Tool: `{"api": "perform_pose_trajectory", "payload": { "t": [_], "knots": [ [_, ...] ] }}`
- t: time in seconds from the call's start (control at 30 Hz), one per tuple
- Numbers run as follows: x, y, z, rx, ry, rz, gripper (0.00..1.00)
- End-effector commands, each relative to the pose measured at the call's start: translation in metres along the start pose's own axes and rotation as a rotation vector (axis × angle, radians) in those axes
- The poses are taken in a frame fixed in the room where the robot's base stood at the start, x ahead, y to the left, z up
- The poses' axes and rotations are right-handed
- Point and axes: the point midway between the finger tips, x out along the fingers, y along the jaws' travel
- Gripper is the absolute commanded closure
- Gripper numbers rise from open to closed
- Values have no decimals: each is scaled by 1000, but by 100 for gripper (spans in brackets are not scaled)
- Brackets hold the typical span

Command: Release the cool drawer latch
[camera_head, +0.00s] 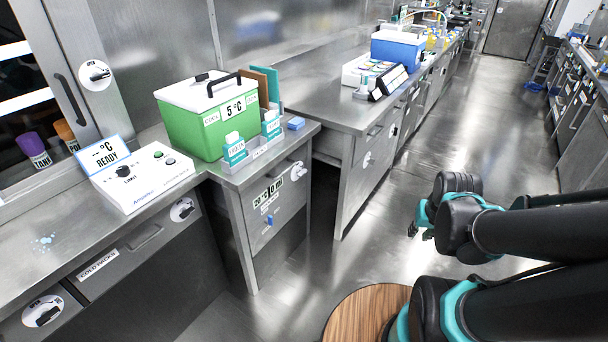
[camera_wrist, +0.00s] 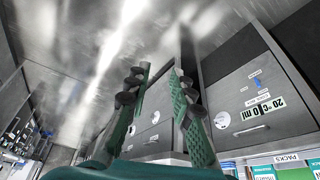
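No latch is labelled "cool drawer". A drawer marked COLD PACKS (camera_head: 130,262) is in the lower left of the head view, shut. A round white latch plate with a dark lever (camera_head: 43,312) is at its left, and another such latch (camera_head: 183,209) is at its upper right. The front below the green box has a 20 °C label and a white round latch (camera_head: 297,170); this front (camera_wrist: 240,90) shows upside down in the wrist view. My gripper (camera_head: 422,222) is over the floor, right of the counters and far from these latches. Its two fingers (camera_wrist: 162,72) stand apart and empty.
A green cooler (camera_head: 200,130) reading 5 °C stands on the counter. A white control box (camera_head: 143,178) with a READY display is left of it. A blue-and-white cooler (camera_head: 398,50) is on the far bench. The aisle floor (camera_head: 385,190) is clear.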

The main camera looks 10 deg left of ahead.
Motion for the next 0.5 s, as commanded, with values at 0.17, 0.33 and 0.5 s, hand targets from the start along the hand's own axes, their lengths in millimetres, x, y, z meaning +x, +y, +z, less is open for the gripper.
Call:
{"api": "perform_pose_trajectory", "payload": {
  "t": [0.17,0.33,0.5],
  "knots": [
    [1,-16,-40,-68,8,-46,100],
    [10,-46,-105,-189,26,-125,100],
    [27,-81,-168,-313,51,-205,100]
  ]
}}
